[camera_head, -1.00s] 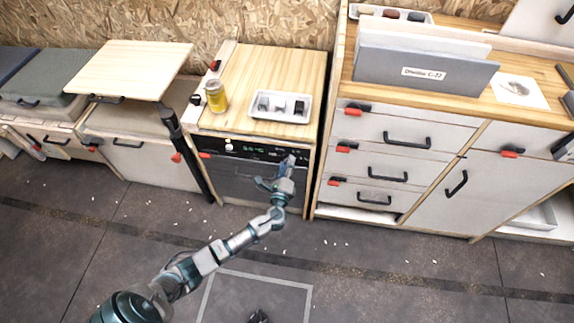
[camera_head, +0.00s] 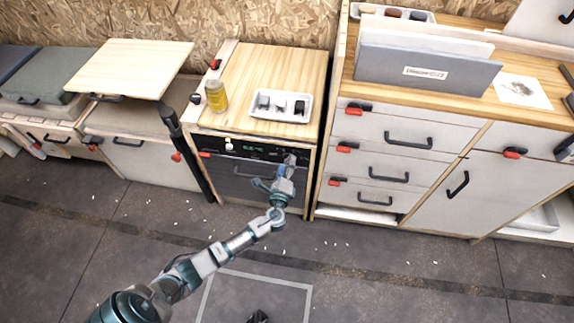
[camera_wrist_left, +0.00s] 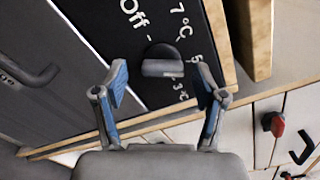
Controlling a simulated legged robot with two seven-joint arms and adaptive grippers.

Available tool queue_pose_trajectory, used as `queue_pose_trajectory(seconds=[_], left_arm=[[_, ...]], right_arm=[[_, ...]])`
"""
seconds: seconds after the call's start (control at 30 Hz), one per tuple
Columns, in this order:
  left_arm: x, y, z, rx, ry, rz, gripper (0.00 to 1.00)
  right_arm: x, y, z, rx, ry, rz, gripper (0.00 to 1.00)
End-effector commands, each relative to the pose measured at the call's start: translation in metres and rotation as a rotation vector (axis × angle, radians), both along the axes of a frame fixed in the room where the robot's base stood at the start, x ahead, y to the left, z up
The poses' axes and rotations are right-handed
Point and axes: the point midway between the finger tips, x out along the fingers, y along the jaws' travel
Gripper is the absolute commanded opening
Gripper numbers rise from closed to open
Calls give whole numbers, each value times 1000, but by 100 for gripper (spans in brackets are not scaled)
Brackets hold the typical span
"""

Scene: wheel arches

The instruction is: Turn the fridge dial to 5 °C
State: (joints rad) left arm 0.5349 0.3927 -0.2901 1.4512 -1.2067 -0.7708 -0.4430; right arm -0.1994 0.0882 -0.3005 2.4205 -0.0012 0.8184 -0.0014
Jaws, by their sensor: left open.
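The fridge (camera_head: 235,180) has a dark front and a black control strip (camera_head: 215,144) with a small green display. In the left wrist view the dark round dial (camera_wrist_left: 163,60) has a raised grip bar and sits on the black panel (camera_wrist_left: 135,70), printed with Off, 7 °C, a partly hidden 5 and 3 °C. I cannot tell surely which mark the dial points at. My left gripper (camera_wrist_left: 160,85) is open, with one blue-padded finger on each side of the dial, apart from it. In the head view my left gripper (camera_head: 287,164) covers the strip's right end.
A drawer unit (camera_head: 400,135) stands to the right and a raised wooden board (camera_head: 130,68) to the left. The floor in front is open.

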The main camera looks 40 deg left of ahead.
Motion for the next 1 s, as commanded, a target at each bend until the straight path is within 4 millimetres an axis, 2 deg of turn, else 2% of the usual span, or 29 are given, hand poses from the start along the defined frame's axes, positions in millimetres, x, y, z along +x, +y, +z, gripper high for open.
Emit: queue_pose_trajectory(seconds=[0.17,0.5,0.7,1.0], left_arm=[[-24,-15,-2,-3,2,-2,71],[-84,-51,-3,-3,4,-1,71],[-99,-60,-3,-2,2,1,71],[-99,-61,-3,-2,2,1,71]], right_arm=[[0,0,-1,0,4,1,0],[0,0,-1,0,6,0,0],[0,0,-1,0,7,1,0],[3,1,-3,0,11,1,0]])
